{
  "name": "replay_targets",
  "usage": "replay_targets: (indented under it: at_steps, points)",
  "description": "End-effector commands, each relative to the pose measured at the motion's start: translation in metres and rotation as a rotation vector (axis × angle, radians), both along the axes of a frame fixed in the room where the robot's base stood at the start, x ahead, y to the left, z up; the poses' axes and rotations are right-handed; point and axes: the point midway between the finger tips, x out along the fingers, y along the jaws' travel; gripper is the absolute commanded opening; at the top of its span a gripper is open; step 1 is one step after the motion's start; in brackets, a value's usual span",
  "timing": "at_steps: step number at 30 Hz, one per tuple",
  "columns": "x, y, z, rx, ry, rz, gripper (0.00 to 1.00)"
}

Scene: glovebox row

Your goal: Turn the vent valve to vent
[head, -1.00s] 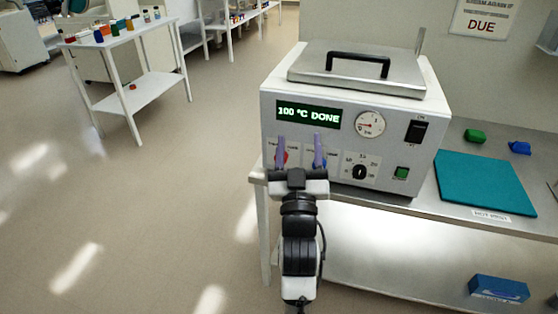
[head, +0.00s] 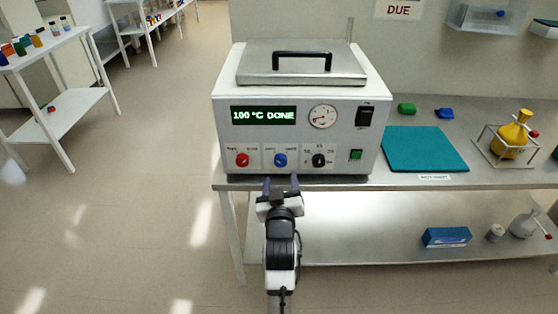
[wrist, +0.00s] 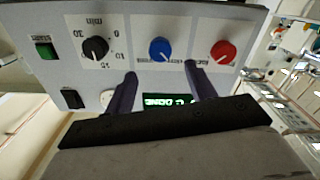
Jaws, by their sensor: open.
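The sterilizer box (head: 300,130) stands on the steel bench, its display reading "100 °C DONE". On its front are a red knob (head: 242,160), a blue knob (head: 280,160) and a black dial (head: 319,160). The small labels are too blurred to tell which knob is the vent valve. My gripper (head: 280,183) is open and empty, just below the blue knob in the head view. In the wrist view, upside down, the blue knob (wrist: 160,49) lies beyond and between the purple fingers (wrist: 160,72), apart from them; the red knob (wrist: 223,52) is to the right.
A lid with a black handle (head: 302,54) tops the box. A green button (head: 355,155) and a black switch (head: 364,116) are at its right. A teal mat (head: 424,149) and a yellow flask (head: 510,137) in a stand are farther right.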

Motion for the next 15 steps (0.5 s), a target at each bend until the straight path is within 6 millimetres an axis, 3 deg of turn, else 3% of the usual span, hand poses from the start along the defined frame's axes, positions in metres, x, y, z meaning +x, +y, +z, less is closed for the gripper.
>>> replay_targets:
  at_steps: [7, 15]
  points:
    - [0.051, 0.0, 0.003, 0.0, -0.001, 0.001, 0.55]
    - [0.077, 0.001, 0.001, 0.001, 0.0, 0.001, 0.55]
